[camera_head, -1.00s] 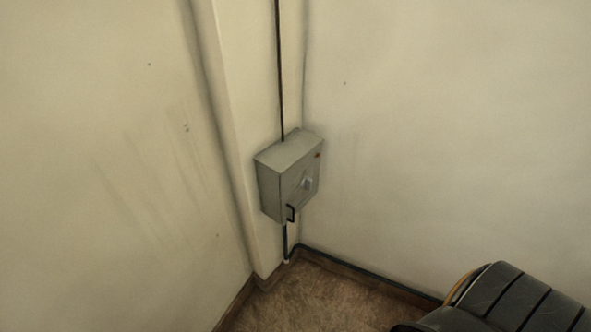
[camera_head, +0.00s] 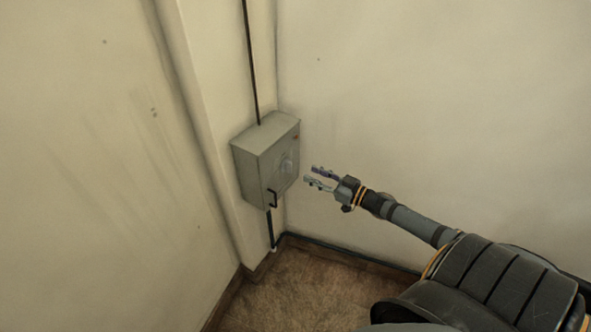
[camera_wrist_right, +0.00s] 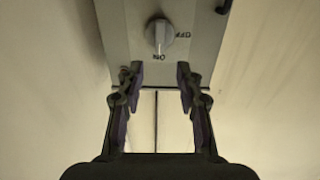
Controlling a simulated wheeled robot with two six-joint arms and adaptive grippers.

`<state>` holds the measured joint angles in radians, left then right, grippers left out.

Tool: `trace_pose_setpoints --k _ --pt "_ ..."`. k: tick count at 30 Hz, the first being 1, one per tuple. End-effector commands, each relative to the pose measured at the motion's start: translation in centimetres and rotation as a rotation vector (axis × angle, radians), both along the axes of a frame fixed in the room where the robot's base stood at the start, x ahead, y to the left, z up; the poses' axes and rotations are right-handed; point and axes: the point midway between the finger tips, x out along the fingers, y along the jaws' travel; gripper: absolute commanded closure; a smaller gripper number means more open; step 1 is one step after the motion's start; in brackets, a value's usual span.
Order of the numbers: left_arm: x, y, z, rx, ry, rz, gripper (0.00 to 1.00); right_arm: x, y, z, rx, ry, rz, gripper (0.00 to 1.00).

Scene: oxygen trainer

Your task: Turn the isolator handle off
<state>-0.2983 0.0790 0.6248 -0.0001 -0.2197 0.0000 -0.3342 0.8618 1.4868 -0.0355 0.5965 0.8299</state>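The grey isolator box (camera_head: 253,168) is mounted on the wall pillar in the corner. Its round rotary handle (camera_wrist_right: 158,35) shows in the right wrist view on the box front, with its pointer toward the "ON" mark and an "OFF" mark to its right. In the head view the handle (camera_head: 287,163) is small and faint. My right gripper (camera_head: 314,176) is open and empty, a short way right of the box front. In the right wrist view its fingertips (camera_wrist_right: 160,75) are spread apart below the handle, not visibly touching it. My left gripper is not in view.
A black bracket-shaped pull (camera_head: 273,198) sits low on the box front. A dark cable (camera_head: 252,65) runs down the wall into the box top, and a conduit (camera_head: 270,229) leaves below it. The floor (camera_head: 285,295) in the corner looks clear.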

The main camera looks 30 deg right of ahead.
Motion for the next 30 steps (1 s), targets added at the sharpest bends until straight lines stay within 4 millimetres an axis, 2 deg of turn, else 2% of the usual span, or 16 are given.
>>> trace_pose_setpoints --k 1,3,10,15,23,30 --pt "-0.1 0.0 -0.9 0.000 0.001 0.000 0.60 1.1 0.4 -0.3 0.002 -0.008 -0.001 0.64" --pt "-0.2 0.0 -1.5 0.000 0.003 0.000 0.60 2.6 1.0 -0.3 0.002 -0.007 -0.003 0.64" --pt "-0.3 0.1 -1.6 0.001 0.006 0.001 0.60 5.9 2.4 0.0 0.001 -0.005 -0.004 0.64" --pt "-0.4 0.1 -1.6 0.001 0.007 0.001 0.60 7.1 2.9 0.0 -0.001 -0.001 -0.003 0.64" --pt "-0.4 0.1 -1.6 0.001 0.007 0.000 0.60 7.2 3.0 -0.1 0.000 0.001 -0.002 0.64" --pt "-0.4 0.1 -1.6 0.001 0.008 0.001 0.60 7.2 2.9 -0.1 0.000 0.001 -0.002 0.94"
